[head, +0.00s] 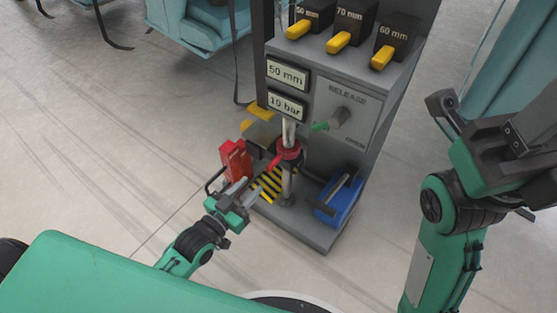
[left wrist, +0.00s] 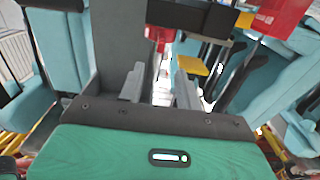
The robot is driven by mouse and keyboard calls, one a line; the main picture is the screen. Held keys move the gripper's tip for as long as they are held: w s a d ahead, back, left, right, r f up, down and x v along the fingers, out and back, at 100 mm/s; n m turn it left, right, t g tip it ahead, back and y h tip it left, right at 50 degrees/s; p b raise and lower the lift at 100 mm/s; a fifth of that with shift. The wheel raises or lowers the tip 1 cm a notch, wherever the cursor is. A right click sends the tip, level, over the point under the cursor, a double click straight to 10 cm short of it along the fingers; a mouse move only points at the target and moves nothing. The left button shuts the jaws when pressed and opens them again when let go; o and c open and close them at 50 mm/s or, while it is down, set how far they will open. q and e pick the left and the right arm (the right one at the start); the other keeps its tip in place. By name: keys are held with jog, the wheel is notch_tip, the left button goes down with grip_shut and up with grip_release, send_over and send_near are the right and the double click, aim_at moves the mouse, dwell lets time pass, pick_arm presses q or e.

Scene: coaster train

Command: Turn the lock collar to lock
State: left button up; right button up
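The red lock collar (head: 289,150) sits around a vertical metal post on the front of a grey machine, with a short red handle (head: 275,161) pointing down-left. My left gripper (head: 247,188) is just below and left of the handle, apart from it. In the left wrist view its two grey fingers (left wrist: 160,88) stand apart with nothing between them. A red part (left wrist: 160,36) shows beyond the fingers there; I cannot tell surely that it is the collar. My right gripper (head: 530,150) is at the right, away from the machine; its fingertips are not clear.
A red block (head: 235,161) stands left of the post, close to my left gripper. A blue box (head: 338,200) is on the base at right. A green-tipped release lever (head: 322,126) is on the panel above. Signs read 50 mm (head: 287,74) and 10 bar (head: 286,105).

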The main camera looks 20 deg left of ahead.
aim_at(281, 153)
pick_arm(q)
jog(key=b+x, duration=0.5)
jog(key=x, duration=0.6)
jog(key=shift+w+f, duration=0.2)
jog(key=shift+w, duration=0.05)
jog(key=shift+w+d+r, duration=0.15)
jog(key=shift+w+d, duration=0.1)
jog(key=shift+w, duration=0.3)
jog(key=shift+c, duration=0.2)
grip_shut()
